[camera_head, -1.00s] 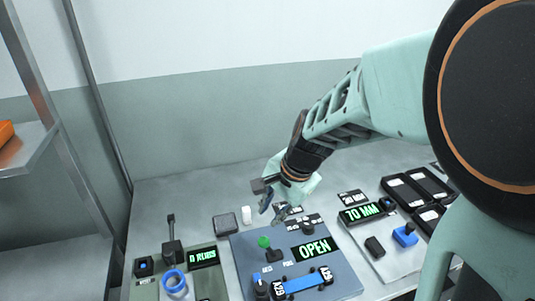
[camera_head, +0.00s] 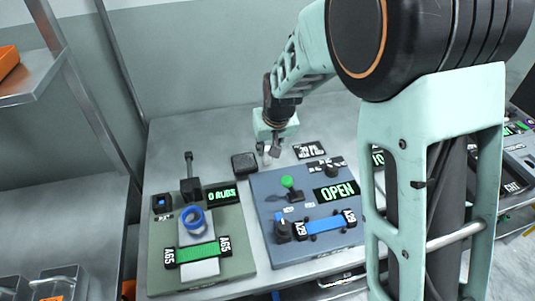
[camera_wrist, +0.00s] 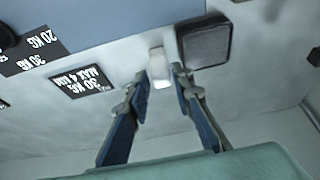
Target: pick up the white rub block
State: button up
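The white rub block (camera_wrist: 160,68) is a small pale block standing on the grey table, seen in the wrist view beside a dark square pad (camera_wrist: 206,43). My gripper (camera_wrist: 159,74) is open, with one blue-grey fingertip on each side of the block. Small gaps seem to show, and I cannot tell whether either finger touches it. In the head view my gripper (camera_head: 268,152) points down at the table just right of the dark pad (camera_head: 245,164). There the block is hard to make out behind the fingers.
A blue-grey panel (camera_head: 265,220) with an OPEN display and a green-knobbed lever stands in front of the gripper. A green panel (camera_head: 235,273) with a blue ring (camera_head: 192,220) is to its left. A black weight label (camera_head: 309,150) lies close by on the right.

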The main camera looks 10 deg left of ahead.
jog(key=shift+x, duration=2.5)
grip_shut()
